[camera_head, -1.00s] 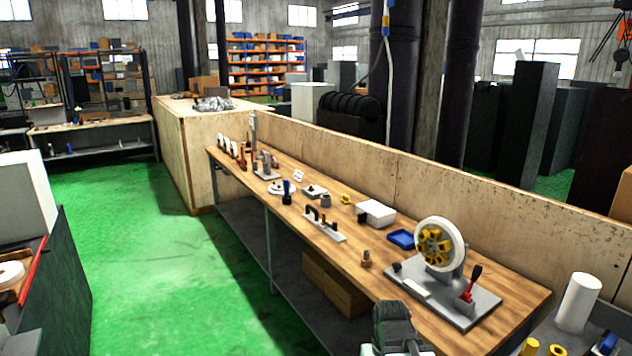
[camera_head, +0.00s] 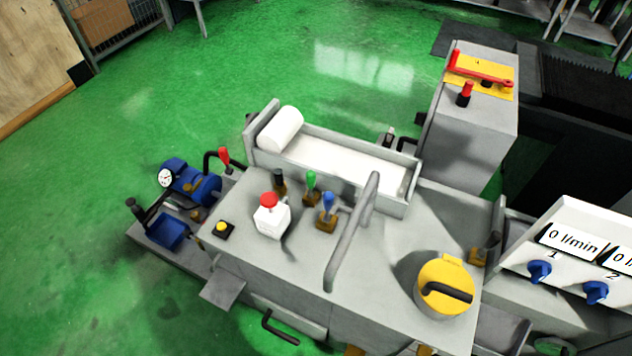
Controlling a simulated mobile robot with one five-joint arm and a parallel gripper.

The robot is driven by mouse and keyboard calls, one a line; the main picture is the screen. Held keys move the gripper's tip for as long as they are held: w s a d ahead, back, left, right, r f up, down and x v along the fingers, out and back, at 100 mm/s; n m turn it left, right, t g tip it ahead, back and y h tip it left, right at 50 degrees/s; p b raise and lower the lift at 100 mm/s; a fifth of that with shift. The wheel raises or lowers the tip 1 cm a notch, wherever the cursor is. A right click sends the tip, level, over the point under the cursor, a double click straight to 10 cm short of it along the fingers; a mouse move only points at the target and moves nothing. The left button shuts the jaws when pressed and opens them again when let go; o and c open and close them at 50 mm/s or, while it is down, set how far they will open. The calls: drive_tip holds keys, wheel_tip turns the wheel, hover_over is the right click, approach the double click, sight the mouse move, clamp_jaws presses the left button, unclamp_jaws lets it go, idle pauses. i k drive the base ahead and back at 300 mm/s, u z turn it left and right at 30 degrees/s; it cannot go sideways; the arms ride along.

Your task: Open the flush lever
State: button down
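No label marks the flush lever, so I cannot tell which handle it is. Upright handles stand at the back of a grey machine top (camera_head: 375,265): a black one (camera_head: 279,180), a green one (camera_head: 311,187) and a blue one (camera_head: 327,207) on brown bases. A red-tipped lever (camera_head: 223,157) stands to their left near the blue pump. A long red handle (camera_head: 480,70) lies across a yellow plate on a grey cabinet at the upper right. My gripper is not in view.
A panel (camera_head: 572,250) at right reads 0 l/min above blue knobs. Green floor (camera_head: 130,150) is clear at left.

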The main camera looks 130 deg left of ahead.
sight(311, 175)
drive_tip(key=u, duration=2.65)
drive_tip(key=k, duration=0.5)
drive_tip(key=u, duration=1.8)
drive_tip(key=i, duration=0.8)
drive_tip(key=z, duration=0.1)
